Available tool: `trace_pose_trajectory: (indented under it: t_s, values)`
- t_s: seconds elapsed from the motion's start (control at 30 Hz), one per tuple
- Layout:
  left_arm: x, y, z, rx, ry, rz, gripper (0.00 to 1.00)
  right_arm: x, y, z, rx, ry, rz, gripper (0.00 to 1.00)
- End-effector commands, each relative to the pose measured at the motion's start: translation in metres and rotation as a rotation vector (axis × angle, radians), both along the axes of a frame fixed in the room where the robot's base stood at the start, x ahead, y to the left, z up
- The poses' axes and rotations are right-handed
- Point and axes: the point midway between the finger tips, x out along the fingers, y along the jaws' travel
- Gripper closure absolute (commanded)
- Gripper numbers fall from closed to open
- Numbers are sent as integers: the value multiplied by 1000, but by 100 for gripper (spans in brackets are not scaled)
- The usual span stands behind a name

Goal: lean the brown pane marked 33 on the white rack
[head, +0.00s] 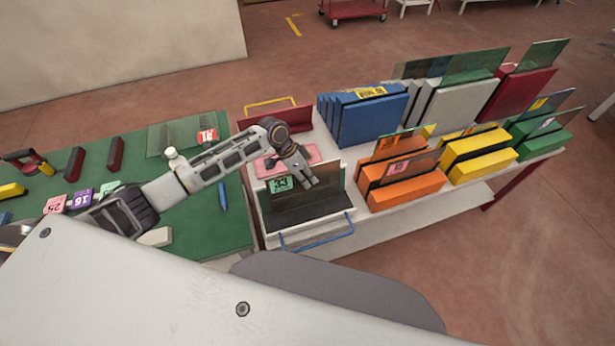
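The brown pane marked 33 (325,204) stands nearly upright in a dark tray with a blue handle (318,239), its green label at the upper left. My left gripper (311,182) is at the pane's top edge, right of the label. I cannot tell whether its fingers are closed on the pane. The white rack (458,108) stands in the back row between the blue and red racks, with a green pane and a darker pane leaning at it. My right gripper is out of view.
A blue rack (372,118), orange rack (408,190), yellow rack (480,153) and red rack (518,95) share the white table. A pink pad (300,155) lies behind the pane. The green bench (215,232) at left holds tags, dark blocks and a pane marked 31 (180,137).

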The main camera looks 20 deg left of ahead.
Motion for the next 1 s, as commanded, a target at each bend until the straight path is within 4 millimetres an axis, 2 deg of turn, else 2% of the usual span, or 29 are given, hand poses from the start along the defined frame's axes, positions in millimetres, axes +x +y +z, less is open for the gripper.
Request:
trace_pose_trajectory:
  t_s: [0.17, 0.37, 1.0]
  values:
    - [2, 6, 0, 9, -4, 6, 70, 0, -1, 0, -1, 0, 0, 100]
    - [2, 11, 11, 9, -4, 5, 70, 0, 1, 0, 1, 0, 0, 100]
    - [-5, 43, 91, 3, -3, 0, 70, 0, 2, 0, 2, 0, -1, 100]
